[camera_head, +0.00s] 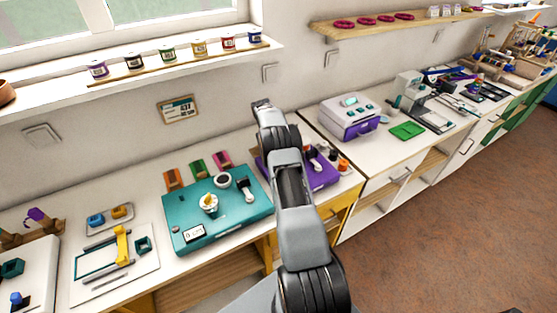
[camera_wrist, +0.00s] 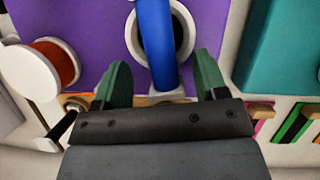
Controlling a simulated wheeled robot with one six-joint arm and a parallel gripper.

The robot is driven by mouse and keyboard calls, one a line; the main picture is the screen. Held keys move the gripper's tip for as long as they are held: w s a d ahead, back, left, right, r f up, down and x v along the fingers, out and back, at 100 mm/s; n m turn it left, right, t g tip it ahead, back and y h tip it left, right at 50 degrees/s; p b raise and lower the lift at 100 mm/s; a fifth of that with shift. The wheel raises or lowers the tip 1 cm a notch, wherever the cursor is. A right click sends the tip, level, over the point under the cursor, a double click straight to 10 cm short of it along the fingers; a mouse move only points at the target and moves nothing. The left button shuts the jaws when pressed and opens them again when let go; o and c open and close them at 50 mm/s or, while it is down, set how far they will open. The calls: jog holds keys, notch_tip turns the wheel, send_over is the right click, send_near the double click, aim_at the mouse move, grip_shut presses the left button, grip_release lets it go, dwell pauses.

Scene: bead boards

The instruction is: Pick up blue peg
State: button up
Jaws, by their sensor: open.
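In the wrist view, the blue peg (camera_wrist: 156,38) rises from a white-rimmed dark cup (camera_wrist: 184,36) on the purple board (camera_wrist: 90,30). My gripper (camera_wrist: 163,78) is open, with one green finger on each side of the peg's near end. A gap shows between the peg and each finger, so nothing is gripped. In the head view, the purple board (camera_head: 322,180) is partly behind my arm. The blue peg and my gripper's fingers are hidden there.
A white spool with an orange-brown core (camera_wrist: 55,62) stands left of the fingers in the wrist view. The teal board (camera_wrist: 283,50) lies to the right.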

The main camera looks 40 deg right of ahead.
jog(key=shift+w+a, duration=0.1)
jog(key=shift+a, duration=0.05)
jog(key=shift+c, duration=0.3)
jog(key=shift+a, duration=0.1)
jog(key=c, duration=1)
jog(key=shift+r, duration=0.1)
